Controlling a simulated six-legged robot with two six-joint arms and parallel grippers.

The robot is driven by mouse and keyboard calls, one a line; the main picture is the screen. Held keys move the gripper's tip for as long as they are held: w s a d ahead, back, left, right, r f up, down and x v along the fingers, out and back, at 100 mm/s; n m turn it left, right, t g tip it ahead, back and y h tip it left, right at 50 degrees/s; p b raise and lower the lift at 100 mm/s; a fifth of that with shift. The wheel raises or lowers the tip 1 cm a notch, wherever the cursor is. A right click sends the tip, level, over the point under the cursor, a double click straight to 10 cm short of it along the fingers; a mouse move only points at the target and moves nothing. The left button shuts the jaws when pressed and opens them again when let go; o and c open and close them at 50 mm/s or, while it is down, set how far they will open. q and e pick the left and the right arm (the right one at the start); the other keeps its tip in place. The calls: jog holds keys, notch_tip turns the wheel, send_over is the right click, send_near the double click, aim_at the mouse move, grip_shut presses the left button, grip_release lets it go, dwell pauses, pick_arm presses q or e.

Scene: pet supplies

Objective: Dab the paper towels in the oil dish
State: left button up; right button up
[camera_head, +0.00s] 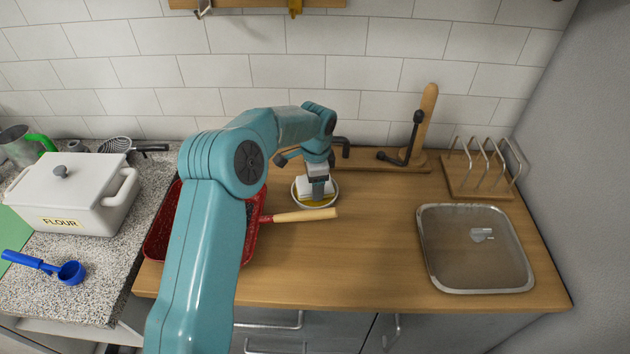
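My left gripper (319,187) reaches in over the wooden counter and points down at the oil dish. It is shut on the paper towels (305,186), a small white folded wad. The oil dish (318,206) is a small round white bowl with yellow oil in it. The towels are inside the dish's outline, low over the oil; their lower edge seems to be at the oil, but exact contact is hard to tell. The gripper covers part of the towels and the dish's back. My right gripper is not in view.
A red pan (160,238) with a wooden handle (305,215) lies close in front of the dish, partly behind my arm. A wooden stand (428,115), a rack (480,185) and a metal tray (440,270) are to the right. A flour box (75,195) stands left.

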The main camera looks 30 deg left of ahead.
pick_arm(q)
jog(key=shift+f, duration=0.1)
jog(key=shift+r+p, duration=0.65)
jog(key=shift+r, duration=0.15)
jog(key=shift+r+p, duration=1.9)
jog(key=shift+r, duration=0.9)
jog(key=shift+f, duration=0.1)
